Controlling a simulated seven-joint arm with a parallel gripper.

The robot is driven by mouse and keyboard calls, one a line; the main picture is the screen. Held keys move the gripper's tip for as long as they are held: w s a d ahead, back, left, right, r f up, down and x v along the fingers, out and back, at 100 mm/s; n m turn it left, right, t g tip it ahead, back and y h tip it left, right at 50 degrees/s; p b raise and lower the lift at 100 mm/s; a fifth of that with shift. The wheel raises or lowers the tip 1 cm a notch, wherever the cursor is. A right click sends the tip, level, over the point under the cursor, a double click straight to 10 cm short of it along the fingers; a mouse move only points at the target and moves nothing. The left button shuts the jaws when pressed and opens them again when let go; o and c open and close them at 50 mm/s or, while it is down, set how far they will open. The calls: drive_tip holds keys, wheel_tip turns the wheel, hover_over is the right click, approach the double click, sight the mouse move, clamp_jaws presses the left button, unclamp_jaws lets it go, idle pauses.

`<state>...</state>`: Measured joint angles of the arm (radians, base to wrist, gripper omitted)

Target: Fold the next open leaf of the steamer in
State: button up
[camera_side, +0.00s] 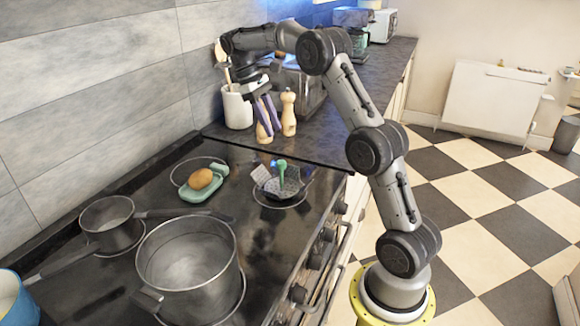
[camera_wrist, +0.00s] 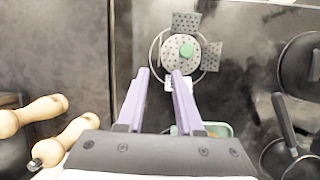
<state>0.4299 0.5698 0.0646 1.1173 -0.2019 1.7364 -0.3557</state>
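The steamer (camera_side: 286,187) is a grey perforated basket with a green centre knob, sitting on a stove burner. In the wrist view the steamer (camera_wrist: 177,62) shows a round perforated base. One flat perforated leaf (camera_wrist: 186,23) sticks out at the top and another leaf (camera_wrist: 211,57) at the right. A pale piece (camera_wrist: 180,84) shows by the right fingertip; I cannot tell whether it is a leaf. My gripper (camera_side: 270,120) has purple fingers pointing down, above and behind the steamer near the mills. In the wrist view my gripper (camera_wrist: 160,72) is open and empty, with its tips near the steamer's lower edge.
Two wooden mills (camera_side: 288,113) and a white utensil crock (camera_side: 236,106) stand close to my gripper. A green dish (camera_side: 205,192) with a brown potato-like item (camera_side: 201,178) lies left of the steamer. A large pot (camera_side: 188,268) and a small saucepan (camera_side: 112,223) stand nearer the front left.

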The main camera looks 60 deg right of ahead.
sight(290, 166)
drive_tip(key=x, duration=1.3)
drive_tip(key=shift+s+d+f, duration=0.1)
drive_tip(key=shift+f, duration=0.1)
clamp_jaws()
idle(0.9)
